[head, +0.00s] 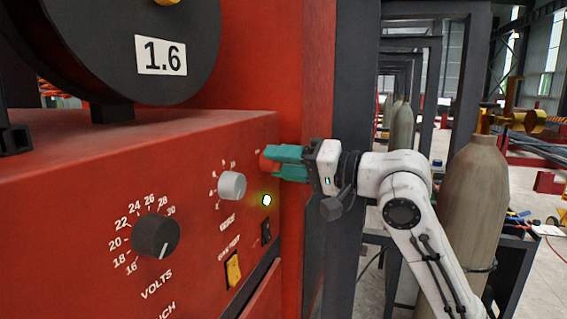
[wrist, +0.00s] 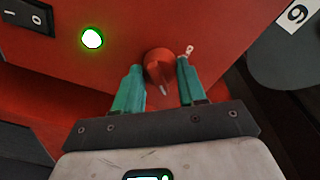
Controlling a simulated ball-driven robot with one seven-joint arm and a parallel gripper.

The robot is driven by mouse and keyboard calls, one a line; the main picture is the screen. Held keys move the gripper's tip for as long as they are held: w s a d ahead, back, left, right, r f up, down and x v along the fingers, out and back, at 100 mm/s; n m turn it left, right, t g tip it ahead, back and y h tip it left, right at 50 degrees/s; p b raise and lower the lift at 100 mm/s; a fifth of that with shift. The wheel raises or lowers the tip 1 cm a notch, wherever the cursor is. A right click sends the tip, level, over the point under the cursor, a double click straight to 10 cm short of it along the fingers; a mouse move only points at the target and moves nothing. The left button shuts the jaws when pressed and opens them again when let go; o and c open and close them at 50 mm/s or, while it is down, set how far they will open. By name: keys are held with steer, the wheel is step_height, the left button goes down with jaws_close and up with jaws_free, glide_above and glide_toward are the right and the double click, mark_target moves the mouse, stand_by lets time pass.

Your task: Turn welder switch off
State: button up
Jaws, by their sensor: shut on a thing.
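The red welder (head: 120,180) fills the left of the head view. Its red rotary switch (wrist: 159,66) sits on the front panel, with a pale pointer mark toward the palm of my gripper in the wrist view. My gripper (head: 272,160) has its green fingers on either side of this switch and is shut on it. In the head view the fingers and panel edge hide most of the switch (head: 265,163). A green lamp (head: 267,200) is lit below it; the lamp also glows in the wrist view (wrist: 92,38).
A grey knob (head: 232,185), a black VOLTS knob (head: 155,236), a black rocker (head: 266,231) and a yellow rocker (head: 233,270) are on the same panel. A dark wire-feed spool (head: 100,40) stands above. A gas cylinder (head: 475,190) stands behind my arm at right.

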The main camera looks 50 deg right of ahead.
steer(key=shift+c, duration=1.4)
steer(key=shift+f, duration=0.1)
steer(key=shift+d+f+n+t+y+b, duration=0.1)
steer(key=shift+n+y+b, duration=0.25)
steer(key=shift+n+b, duration=2.55)
steer(key=shift+a+f+n+t+y+b, duration=0.1)
steer(key=shift+n+y+b, duration=0.3)
steer(key=shift+n+b, duration=2.45)
steer(key=shift+d+n+t+y+b, duration=0.1)
steer(key=shift+n+y+b, duration=0.25)
steer(key=shift+n+b, duration=2.55)
steer(key=shift+n+p, duration=0.85)
steer(key=shift+n, duration=0.2)
